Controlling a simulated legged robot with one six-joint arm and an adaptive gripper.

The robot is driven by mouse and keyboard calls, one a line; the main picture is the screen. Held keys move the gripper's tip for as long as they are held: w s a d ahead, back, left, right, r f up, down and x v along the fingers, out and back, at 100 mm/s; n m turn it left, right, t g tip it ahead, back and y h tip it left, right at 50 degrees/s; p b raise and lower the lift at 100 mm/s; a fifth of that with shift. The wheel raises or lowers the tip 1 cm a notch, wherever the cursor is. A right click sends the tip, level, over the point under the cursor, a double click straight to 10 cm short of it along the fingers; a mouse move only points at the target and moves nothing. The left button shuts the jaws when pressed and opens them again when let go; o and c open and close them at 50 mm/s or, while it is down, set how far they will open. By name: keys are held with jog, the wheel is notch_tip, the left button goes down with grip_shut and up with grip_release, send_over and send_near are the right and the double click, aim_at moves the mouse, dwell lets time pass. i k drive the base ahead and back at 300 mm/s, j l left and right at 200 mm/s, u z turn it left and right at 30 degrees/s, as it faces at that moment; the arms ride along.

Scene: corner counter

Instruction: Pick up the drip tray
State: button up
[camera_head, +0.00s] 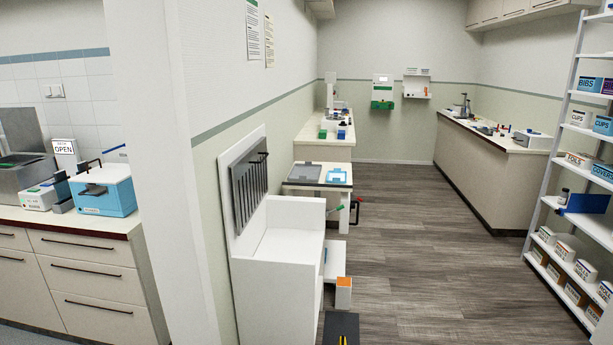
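I cannot tell for certain which thing is the drip tray. A flat grey tray-like piece (304,172) lies on the left of a small white-topped table (318,186) in the middle distance. A light-blue flat piece (336,175) lies on the same top to its right. Both are small in the picture, and their depth is unclear. My gripper is not in view.
A tall white sink-like unit (277,270) stands against the left wall, with an orange-topped white box (344,292) beside it. A wooden floor aisle (410,250) runs clear between it and the right-hand shelf rack (563,170). A long counter (480,165) stands behind.

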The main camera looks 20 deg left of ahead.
aim_at(308, 171)
jog(key=i+l+z, duration=0.1)
jog(key=i, duration=0.65)
jog(key=i+l+z, duration=0.15)
jog(key=i, duration=0.6)
jog(key=i+u, duration=0.15)
jog(key=i, duration=0.6)
jog(key=i+l+u, duration=0.1)
jog(key=i, duration=0.65)
jog(key=i+u, duration=0.3)
jog(key=i, duration=0.2)
jog(key=i+l+u, duration=0.15)
jog(key=i+u, duration=0.15)
jog(key=i, duration=0.15)
jog(key=i+l+u, duration=0.2)
jog(key=i+u, duration=0.15)
jog(key=i+j+u, duration=0.15)
jog(key=i+u, duration=0.7)
jog(key=u, duration=0.15)
jog(key=i+l+u, duration=0.15)
jog(key=i+u, duration=0.7)
jog(key=i, duration=0.15)
